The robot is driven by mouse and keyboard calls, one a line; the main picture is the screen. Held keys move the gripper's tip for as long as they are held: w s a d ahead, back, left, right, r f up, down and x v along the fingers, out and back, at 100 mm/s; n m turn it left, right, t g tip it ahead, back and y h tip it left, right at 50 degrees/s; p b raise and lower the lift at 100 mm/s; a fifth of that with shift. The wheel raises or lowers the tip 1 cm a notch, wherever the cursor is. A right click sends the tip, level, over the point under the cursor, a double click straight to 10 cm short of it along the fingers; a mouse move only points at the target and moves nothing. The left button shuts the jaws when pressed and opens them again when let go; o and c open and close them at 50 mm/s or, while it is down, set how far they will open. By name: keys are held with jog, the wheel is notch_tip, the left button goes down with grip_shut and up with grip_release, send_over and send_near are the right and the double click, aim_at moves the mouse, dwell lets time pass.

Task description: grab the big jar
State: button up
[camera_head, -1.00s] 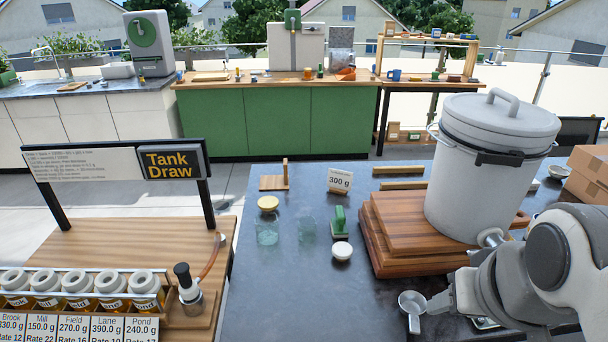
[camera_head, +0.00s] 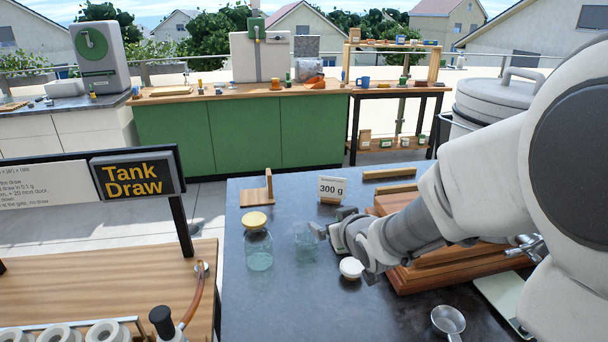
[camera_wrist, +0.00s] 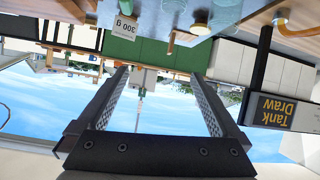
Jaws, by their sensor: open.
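A clear glass jar with a yellow lid (camera_head: 258,247) stands upright on the dark counter. A second, fainter clear glass jar (camera_head: 305,243) stands to its right, with no lid that I can make out. The lidded jar looks the larger of the two. My gripper (camera_head: 331,222) is open and empty, just right of the second jar in the head view; I cannot tell whether it touches it. In the wrist view, which is upside down, my gripper (camera_wrist: 160,73) shows its two fingers apart with nothing between them. The lidded jar (camera_wrist: 199,28) and the second jar (camera_wrist: 173,5) show at its top edge.
A small white bowl-like piece (camera_head: 350,268) sits below my gripper. A 300 g card (camera_head: 331,189) and a wooden stand (camera_head: 257,191) are behind the jars. A large tank (camera_head: 492,100) stands on the right, partly hidden by my arm. A metal scoop (camera_head: 449,320) lies in front.

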jog(key=w+a+f+n+y+b, duration=0.1)
jog(key=w+a+f+y+b, duration=0.1)
jog(key=a+f, duration=0.4)
jog(key=n+t+y+b, duration=0.1)
jog(key=n+y+b, duration=0.1)
jog(key=y+b, duration=0.15)
send_near(253, 233)
jog(key=shift+y, duration=0.35)
jog(key=x, duration=0.1)
jog(key=b+x, duration=0.1)
jog(key=x, duration=0.2)
jog(key=shift+w+f, duration=0.3)
jog(key=shift+w, duration=0.1)
jog(key=shift+b+x, duration=0.75)
jog(key=shift+x, duration=1.8)
jog(key=shift+a, duration=0.1)
jog(key=c, duration=1.1)
jog(key=shift+c, duration=0.9)
jog(key=shift+r, duration=0.1)
